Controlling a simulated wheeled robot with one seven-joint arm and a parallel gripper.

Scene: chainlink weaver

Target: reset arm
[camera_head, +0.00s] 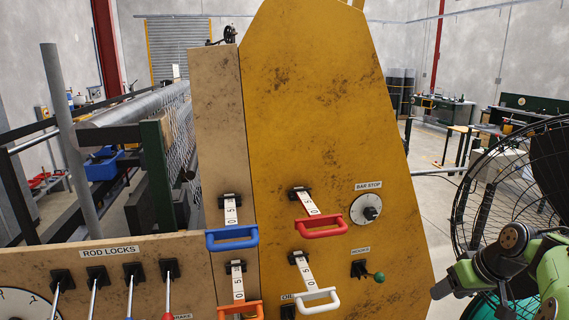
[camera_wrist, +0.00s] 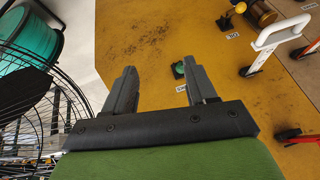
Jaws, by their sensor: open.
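My gripper (camera_wrist: 160,82) is open and empty in the wrist view, its two dark fingers spread in front of the yellow panel (camera_wrist: 130,30). A small green knob (camera_wrist: 178,70) shows between and beyond the fingers; I cannot tell the distance. In the head view my green and black arm (camera_head: 545,270) is at the lower right, beside the yellow panel (camera_head: 320,110). No jaw is closed on any handle.
A black wire cage (camera_head: 490,170) stands close to my arm.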

